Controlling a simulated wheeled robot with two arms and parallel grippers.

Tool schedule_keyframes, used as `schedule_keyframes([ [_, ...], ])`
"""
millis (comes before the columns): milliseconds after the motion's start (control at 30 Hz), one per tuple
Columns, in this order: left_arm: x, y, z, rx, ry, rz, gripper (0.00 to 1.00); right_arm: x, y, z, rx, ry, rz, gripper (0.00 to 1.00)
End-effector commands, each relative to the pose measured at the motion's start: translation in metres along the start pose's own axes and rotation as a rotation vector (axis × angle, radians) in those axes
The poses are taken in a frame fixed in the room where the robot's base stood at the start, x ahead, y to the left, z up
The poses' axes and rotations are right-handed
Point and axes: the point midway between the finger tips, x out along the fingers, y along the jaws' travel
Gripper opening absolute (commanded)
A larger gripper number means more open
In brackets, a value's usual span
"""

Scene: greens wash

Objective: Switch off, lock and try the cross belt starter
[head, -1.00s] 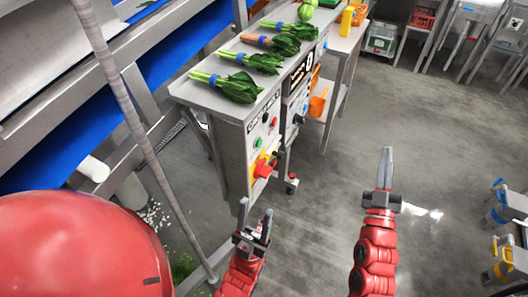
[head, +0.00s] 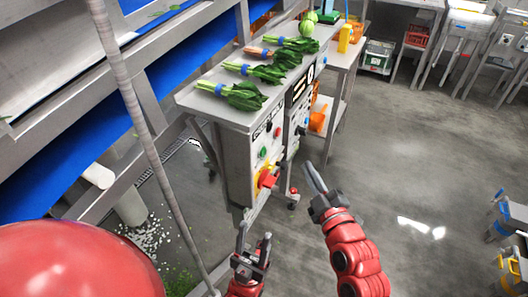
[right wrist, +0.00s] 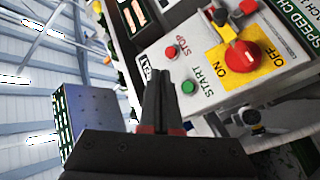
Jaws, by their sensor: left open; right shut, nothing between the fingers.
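A grey starter box (head: 238,165) hangs at the near end of the steel bench. Its front has a red rotary switch (head: 267,179) on a yellow plate and a green button (head: 263,153). In the right wrist view the red switch (right wrist: 241,55) sits by the words ON and OFF; I cannot tell its setting for sure. A red STOP button (right wrist: 171,52) and green START button (right wrist: 188,87) are beside it. My right gripper (head: 314,178) is shut and empty, right of the box, apart from it. My left gripper (head: 254,242) is open and empty, below the box.
Bunches of greens (head: 244,95) lie on the bench top (head: 205,104). A second panel with dark displays (head: 298,95) stands just behind the box. A pole (head: 150,140) and blue belt (head: 75,160) are at the left.

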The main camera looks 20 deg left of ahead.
Motion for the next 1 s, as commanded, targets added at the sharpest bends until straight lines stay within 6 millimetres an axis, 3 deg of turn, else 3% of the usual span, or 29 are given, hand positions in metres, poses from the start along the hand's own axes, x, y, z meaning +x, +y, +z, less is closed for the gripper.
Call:
schedule_keyframes([
  [500,0.056,-0.003,-0.009,0.000,0.000,0.000,0.50,0.042,-0.026,-0.035,0.003,0.001,-0.004,0.00],
  [1000,0.060,-0.003,-0.010,0.000,0.000,0.000,0.50,0.061,-0.044,-0.044,0.001,-0.001,0.000,0.00],
])
